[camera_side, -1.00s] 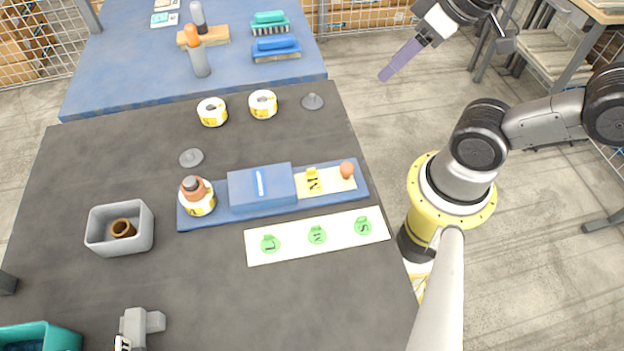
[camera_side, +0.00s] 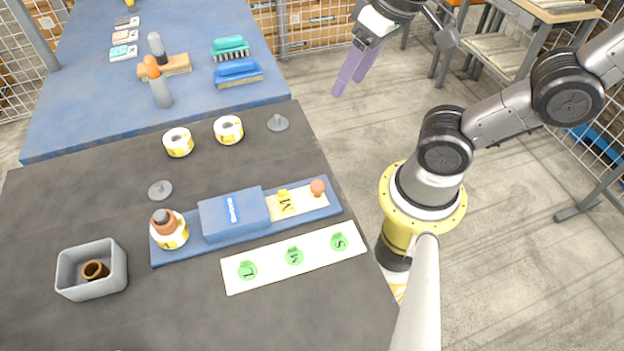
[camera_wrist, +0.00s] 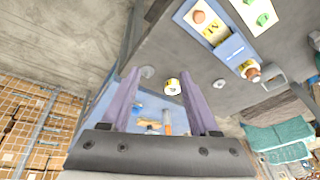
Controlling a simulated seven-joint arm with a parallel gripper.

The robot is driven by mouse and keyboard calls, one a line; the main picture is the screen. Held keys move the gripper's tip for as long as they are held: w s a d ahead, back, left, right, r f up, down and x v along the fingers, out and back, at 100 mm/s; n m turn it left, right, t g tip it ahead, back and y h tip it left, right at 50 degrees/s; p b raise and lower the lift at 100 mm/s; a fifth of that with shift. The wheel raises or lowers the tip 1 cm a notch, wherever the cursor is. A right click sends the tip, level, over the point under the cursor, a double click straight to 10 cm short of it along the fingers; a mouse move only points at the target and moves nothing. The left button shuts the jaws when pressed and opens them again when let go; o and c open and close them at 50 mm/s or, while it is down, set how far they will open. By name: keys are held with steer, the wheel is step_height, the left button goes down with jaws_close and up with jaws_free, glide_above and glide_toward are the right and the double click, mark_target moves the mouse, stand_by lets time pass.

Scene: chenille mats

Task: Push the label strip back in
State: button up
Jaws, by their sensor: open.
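A cream label strip (camera_side: 303,197) with a yellow "M" patch (camera_side: 285,200) sticks out of the right side of a blue block (camera_side: 233,215). A brown-orange knob (camera_side: 317,187) stands at its outer right end. The block sits on a long blue base (camera_side: 196,248). How far the strip runs inside the block is hidden. My gripper (camera_side: 349,86), with purple fingers, is open and empty, up beyond the table's right edge, well apart from the strip. In the wrist view the fingers (camera_wrist: 160,88) are spread, with the knob (camera_wrist: 198,16) at the top right.
A cream card (camera_side: 270,268) with green S, M, L marks lies in front. A grey bin (camera_side: 92,270), tape rolls (camera_side: 179,143) and grey discs (camera_side: 160,190) are around.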

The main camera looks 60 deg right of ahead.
steer(key=w+a+g, duration=0.2)
steer(key=a+g, duration=0.1)
steer(key=a, duration=0.2)
steer(key=n+g, duration=0.1)
steer(key=n, duration=0.2)
glide_toward(317, 184)
step_height(317, 184, down, 8)
steer(key=shift+s+a+f, duration=0.1)
steer(key=shift+a+f, duration=0.05)
steer(key=shift+f, duration=0.1)
jaws_close()
stand_by(1.3)
